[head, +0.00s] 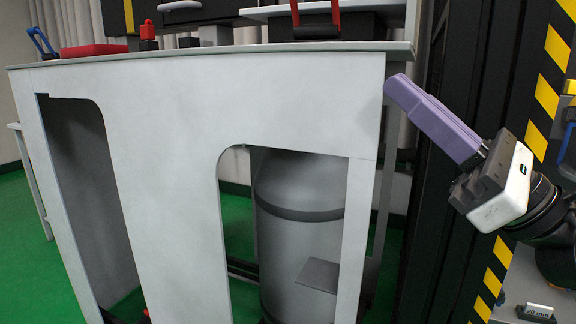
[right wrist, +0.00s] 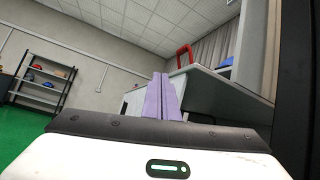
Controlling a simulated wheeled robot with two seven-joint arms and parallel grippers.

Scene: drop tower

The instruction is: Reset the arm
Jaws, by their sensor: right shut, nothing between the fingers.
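My right gripper (head: 388,84) has purple fingers and a white and black body. In the head view it is at the right, its fingers pointing up and left, with the tips by the right end of the grey bench (head: 240,90). I cannot tell whether the tips touch the bench. In the right wrist view the purple fingers (right wrist: 162,78) are together with nothing between them, and the bench (right wrist: 215,88) lies beyond them to the right. My left gripper is not in view.
On the bench top stand a red-handled black case (head: 318,26), a red object (head: 95,50) and a small red-topped item (head: 148,32). A grey cylinder (head: 300,225) stands under the bench. A black and yellow striped post (head: 545,95) is close at the right. Shelves (right wrist: 42,88) stand far off.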

